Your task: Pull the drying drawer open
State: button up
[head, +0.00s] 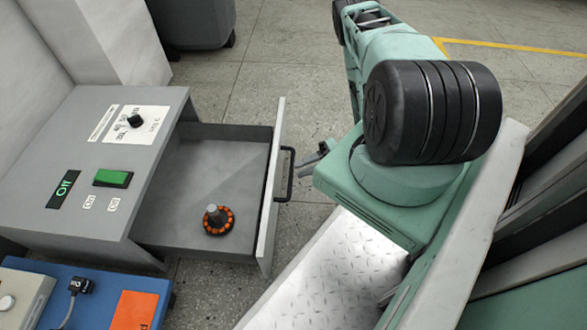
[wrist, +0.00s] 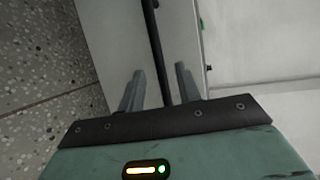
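The drying drawer (head: 200,160) is grey and stands pulled out of the grey drying unit (head: 75,200). Its front panel (head: 272,190) faces my arm and carries a black bar handle (head: 289,173). A round part with an orange ring and a grey shaft (head: 217,219) stands inside on the drawer floor. My gripper (head: 305,168) is just right of the handle, partly hidden by my arm. In the wrist view, the dark handle bar (wrist: 154,45) runs between the two separated fingers of my gripper (wrist: 159,82), with gaps at both sides.
A blue box with an orange label (head: 137,308) stands at the lower left. Speckled floor (head: 290,60) is open behind the drawer.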

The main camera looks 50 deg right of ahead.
jog(key=p+v, duration=0.3)
jog(key=v, duration=1)
